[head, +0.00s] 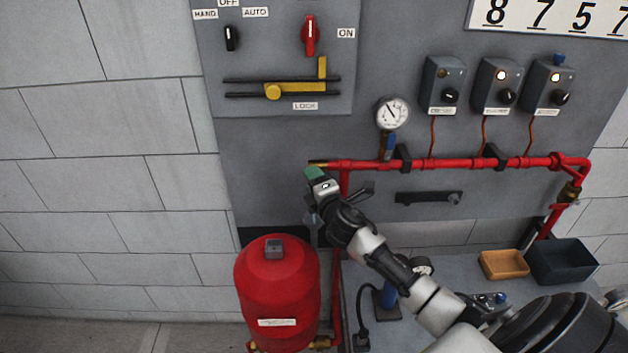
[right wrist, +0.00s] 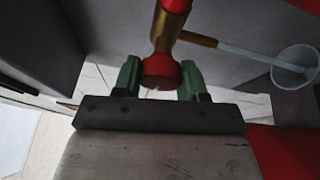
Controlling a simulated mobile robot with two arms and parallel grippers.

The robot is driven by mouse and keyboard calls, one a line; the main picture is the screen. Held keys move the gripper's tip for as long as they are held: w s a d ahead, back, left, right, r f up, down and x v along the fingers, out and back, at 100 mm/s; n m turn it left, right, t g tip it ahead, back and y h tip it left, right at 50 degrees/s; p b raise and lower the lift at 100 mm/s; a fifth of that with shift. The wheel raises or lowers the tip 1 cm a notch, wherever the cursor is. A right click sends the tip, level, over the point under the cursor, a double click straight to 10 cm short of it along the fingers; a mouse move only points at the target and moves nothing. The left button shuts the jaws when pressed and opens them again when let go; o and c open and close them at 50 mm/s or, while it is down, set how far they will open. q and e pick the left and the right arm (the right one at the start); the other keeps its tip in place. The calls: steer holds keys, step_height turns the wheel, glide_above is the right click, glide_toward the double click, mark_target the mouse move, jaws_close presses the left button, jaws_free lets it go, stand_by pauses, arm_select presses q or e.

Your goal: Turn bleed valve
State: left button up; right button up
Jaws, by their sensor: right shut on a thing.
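The bleed valve shows in the right wrist view as a red round knob (right wrist: 160,72) below a brass body (right wrist: 198,38) on a red pipe. My right gripper (right wrist: 160,80) has its two green fingertips on either side of the knob and is shut on it. In the head view my right gripper (head: 314,173) is at the left end of the red pipe (head: 450,164), just under a brass end piece (head: 318,162). The knob is hidden there behind the gripper. My left gripper is not in view.
A pale tube or stream (right wrist: 245,52) runs from the brass body towards a white bucket (right wrist: 298,68). A red tank (head: 277,295) stands below my gripper. A pressure gauge (head: 392,112) sits above the pipe. An orange tray (head: 503,264) and dark bin (head: 563,262) are at right.

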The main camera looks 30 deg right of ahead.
steer(key=shift+d+r, duration=0.1)
steer(key=shift+r, duration=0.15)
steer(key=o, duration=0.7)
steer(key=shift+c, duration=0.2)
steer(key=shift+o, duration=1.2)
steer(key=shift+w+f, duration=0.1)
steer(key=shift+f, duration=0.1)
steer(key=s+a+b, duration=0.1)
steer(key=s+b, duration=0.1)
steer(key=s, duration=0.8)
steer(key=shift+s+a+b, duration=0.3)
steer(key=shift+s+a, duration=0.05)
steer(key=shift+f, duration=0.1)
